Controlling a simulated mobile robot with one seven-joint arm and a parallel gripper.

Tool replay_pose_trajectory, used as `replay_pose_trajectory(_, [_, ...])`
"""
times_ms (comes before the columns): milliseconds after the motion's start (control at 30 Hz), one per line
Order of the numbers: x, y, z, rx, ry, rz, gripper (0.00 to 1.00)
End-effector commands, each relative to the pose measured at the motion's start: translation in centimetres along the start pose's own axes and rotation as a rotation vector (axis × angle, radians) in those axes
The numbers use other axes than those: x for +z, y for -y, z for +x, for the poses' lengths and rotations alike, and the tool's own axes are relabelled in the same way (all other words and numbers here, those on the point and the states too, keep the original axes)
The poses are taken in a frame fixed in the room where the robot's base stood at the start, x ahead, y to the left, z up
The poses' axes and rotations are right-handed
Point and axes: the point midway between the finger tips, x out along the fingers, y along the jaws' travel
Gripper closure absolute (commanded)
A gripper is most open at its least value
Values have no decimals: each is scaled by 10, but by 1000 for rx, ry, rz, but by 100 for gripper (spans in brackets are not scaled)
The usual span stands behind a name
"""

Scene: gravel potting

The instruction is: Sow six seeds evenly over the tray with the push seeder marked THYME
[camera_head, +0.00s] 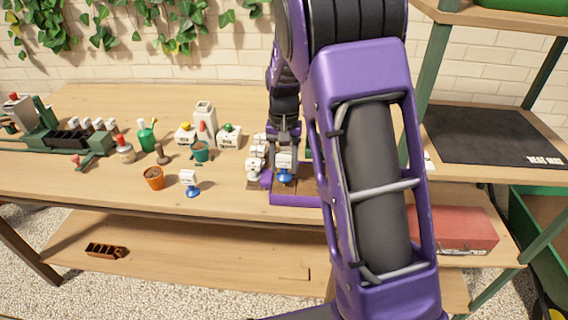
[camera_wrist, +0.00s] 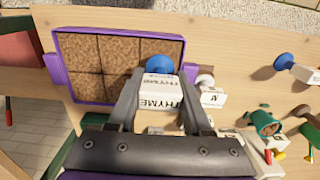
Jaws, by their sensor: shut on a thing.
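My gripper (camera_wrist: 160,88) is shut on a white push seeder (camera_wrist: 158,93) with THYME on its faces and a round blue end. The seeder (camera_head: 284,160) also shows in the head view, roughly upright at the left part of the purple tray (camera_head: 293,199). In the wrist view the tray's rim (camera_wrist: 55,69) surrounds brown soil marked off in several square cells. The blue end is over the tray's right side there and covers part of the soil. I cannot tell whether it touches the soil. I see no seeds on the visible soil.
Other white seeders (camera_head: 253,170) stand close left of the tray. Another blue-ended one (camera_head: 190,181) stands further left. My arm hides the tray's right part in the head view.

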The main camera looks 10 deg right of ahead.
Motion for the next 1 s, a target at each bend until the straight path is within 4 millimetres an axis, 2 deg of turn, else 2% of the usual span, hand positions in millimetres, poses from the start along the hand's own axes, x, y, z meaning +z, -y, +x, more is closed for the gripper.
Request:
replay_pose_trajectory(167, [-4, 0, 0, 0, -1, 0, 90])
replay_pose_trajectory(400, [-45, 1, -6, 1, -2, 0, 90])
replay_pose_trajectory(567, [-64, 0, -9, 0, -2, 0, 90])
replay_pose_trajectory(1000, [-68, 0, 17, 0, -1, 0, 90])
